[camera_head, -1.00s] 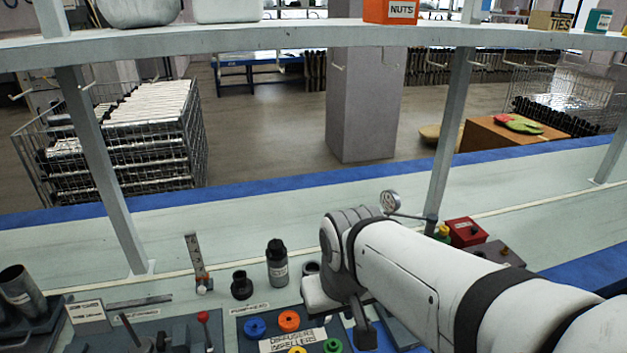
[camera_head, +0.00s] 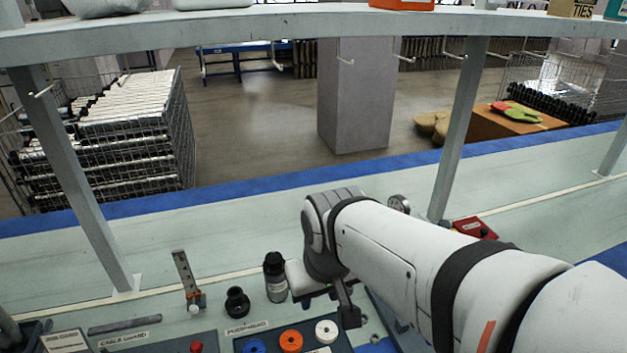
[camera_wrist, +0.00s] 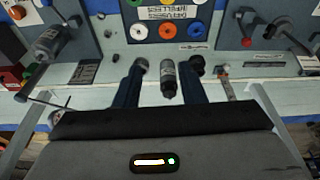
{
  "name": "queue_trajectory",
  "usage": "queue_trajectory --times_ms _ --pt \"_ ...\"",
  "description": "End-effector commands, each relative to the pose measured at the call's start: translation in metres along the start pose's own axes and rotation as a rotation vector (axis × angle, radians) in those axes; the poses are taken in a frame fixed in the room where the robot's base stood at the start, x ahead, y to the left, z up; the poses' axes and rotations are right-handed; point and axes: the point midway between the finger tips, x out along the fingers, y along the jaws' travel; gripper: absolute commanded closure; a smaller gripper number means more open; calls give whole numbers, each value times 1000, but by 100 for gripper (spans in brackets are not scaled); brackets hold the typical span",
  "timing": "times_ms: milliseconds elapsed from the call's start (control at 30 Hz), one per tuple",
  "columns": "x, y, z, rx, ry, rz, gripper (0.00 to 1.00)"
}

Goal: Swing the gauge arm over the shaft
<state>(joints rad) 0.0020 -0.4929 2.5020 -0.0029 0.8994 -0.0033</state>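The gauge is a small round dial (camera_head: 399,203), partly hidden behind my arm in the head view. In the wrist view its pale dial (camera_wrist: 58,115) shows at the lower left, with a thin rod (camera_wrist: 35,102) running left from it. A grey cylindrical unit (camera_wrist: 47,43) with a thin dark end stands at the upper left of the wrist view; I cannot tell surely whether this carries the shaft. My gripper (camera_wrist: 167,67) is open, its two dark blue fingers apart, well to the right of the gauge in the wrist view.
A tray with orange (camera_head: 291,341), blue and white rings lies in front.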

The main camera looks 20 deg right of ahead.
Motion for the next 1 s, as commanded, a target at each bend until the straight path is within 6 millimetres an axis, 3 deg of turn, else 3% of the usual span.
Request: queue_trajectory --times_ms 200,367,767,1000 --pt "9 8 -8 -67 -36 34 53" --pt "30 29 -35 -283 -152 138 53" --pt "103 127 -141 -913 -658 429 53" --pt "158 176 -209 -1198 -1037 546 53"
